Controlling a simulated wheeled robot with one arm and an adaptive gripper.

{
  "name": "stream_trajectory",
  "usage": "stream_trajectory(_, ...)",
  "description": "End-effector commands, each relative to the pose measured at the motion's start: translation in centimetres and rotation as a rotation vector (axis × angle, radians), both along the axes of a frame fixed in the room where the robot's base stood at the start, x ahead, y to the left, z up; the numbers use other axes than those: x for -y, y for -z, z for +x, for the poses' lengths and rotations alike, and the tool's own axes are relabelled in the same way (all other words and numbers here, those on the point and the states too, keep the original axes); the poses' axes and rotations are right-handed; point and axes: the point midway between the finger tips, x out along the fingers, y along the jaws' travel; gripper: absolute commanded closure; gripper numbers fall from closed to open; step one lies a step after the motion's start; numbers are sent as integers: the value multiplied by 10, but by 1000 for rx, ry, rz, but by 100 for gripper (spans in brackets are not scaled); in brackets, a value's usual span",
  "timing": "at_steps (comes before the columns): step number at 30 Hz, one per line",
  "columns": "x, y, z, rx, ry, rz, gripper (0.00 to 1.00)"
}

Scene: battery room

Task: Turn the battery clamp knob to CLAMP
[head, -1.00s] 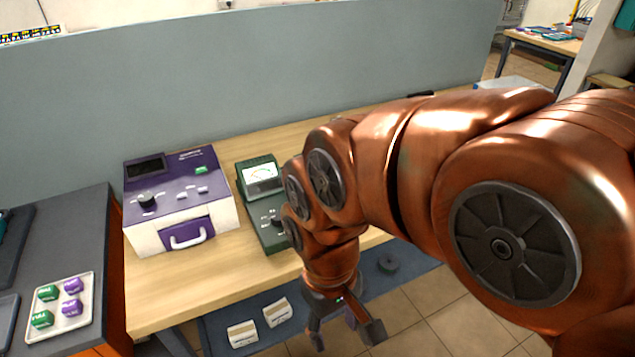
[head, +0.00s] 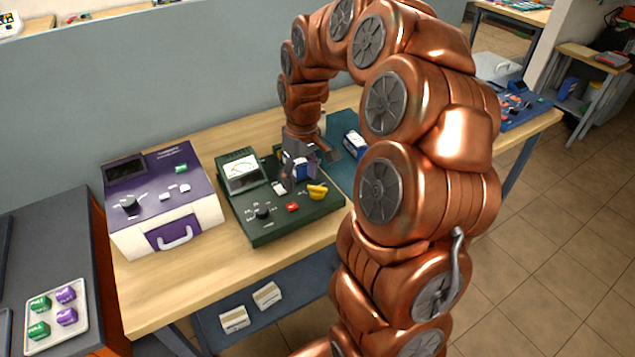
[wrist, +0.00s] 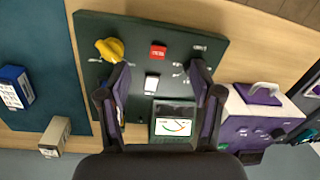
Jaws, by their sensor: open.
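A dark green tester (head: 300,222) with a meter (head: 240,170) stands on the wooden bench. On its top are a yellow knob (head: 317,191), a red button (head: 292,207), a small black knob (head: 262,213) and a white part (head: 279,188). Their lettering is too small to read, so I cannot tell which is the clamp knob or its setting. The yellow knob (wrist: 110,48) shows at upper left in the wrist view. My gripper (head: 318,172) is open above the tester's rear right, pointing down. In the wrist view its fingers (wrist: 160,80) straddle the white part from above.
A purple and white case (head: 165,205) stands left of the tester. A blue box (head: 353,143) lies on the blue mat to the right; a beige box (wrist: 55,137) is near it. A tray (head: 58,348) of green and purple blocks is at lower left.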

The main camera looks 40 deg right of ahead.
Motion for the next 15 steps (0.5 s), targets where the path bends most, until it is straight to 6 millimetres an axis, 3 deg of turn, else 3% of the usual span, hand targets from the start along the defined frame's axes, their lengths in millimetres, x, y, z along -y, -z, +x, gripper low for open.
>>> stream_trajectory(3,34,9,18,8,23,-3,35)
stream_trajectory(7,60,19,28,11,37,-8,35)
stream_trajectory(15,77,32,33,11,45,-14,35)
